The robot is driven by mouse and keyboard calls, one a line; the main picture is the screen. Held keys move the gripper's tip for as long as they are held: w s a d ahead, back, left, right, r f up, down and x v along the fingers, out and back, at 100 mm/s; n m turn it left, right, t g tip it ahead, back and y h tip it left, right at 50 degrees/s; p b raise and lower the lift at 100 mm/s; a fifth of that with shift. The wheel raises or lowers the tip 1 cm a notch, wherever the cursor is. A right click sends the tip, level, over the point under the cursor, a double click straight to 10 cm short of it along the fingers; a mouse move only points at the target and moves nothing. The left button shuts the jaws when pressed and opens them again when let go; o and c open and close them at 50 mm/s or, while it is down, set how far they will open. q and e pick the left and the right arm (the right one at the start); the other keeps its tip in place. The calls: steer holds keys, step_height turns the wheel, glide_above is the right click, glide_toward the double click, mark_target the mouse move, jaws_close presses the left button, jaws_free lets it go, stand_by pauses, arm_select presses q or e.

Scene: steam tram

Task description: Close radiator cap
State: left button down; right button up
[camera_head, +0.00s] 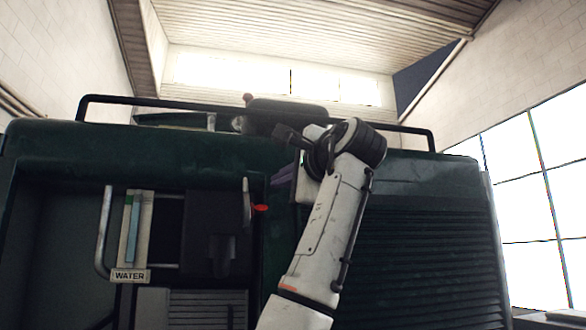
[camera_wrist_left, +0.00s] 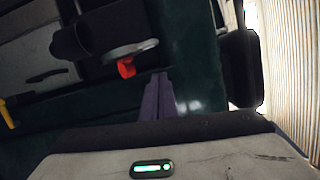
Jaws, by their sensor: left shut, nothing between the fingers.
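A dark rounded lid (camera_head: 290,107), which looks like the radiator cap, sits on top of the green tram body, behind a black rail. Whether it is open or closed is hard to tell, as my arm and the rail cover part of it. My left gripper's purple fingers (camera_head: 283,179) are below the rail, against the backdrop of the green front, with the wrist covering part of them. In the left wrist view the fingers (camera_wrist_left: 157,96) are together and empty, beside the green panel (camera_wrist_left: 195,60). My right gripper is not in view.
The black rail (camera_head: 180,102) runs across the top of the tram. A lever with a red tip (camera_head: 260,208) juts out left of my gripper; the red tip (camera_wrist_left: 126,67) also shows in the wrist view. A WATER gauge (camera_head: 131,240) and dark louvres (camera_head: 430,235) are on the front.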

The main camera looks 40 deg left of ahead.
mark_target(246, 206)
arm_select(q)
steer(key=shift+s+a+r, duration=0.1)
steer(key=shift+s+a, duration=0.3)
steer(key=shift+a, duration=0.25)
steer(key=shift+s+a+r, duration=0.1)
steer(key=shift+s+a, duration=0.25)
steer(key=shift+a, duration=0.35)
steer(key=shift+s+a+r, duration=0.1)
steer(key=shift+s+a, duration=0.3)
steer(key=shift+a, duration=0.25)
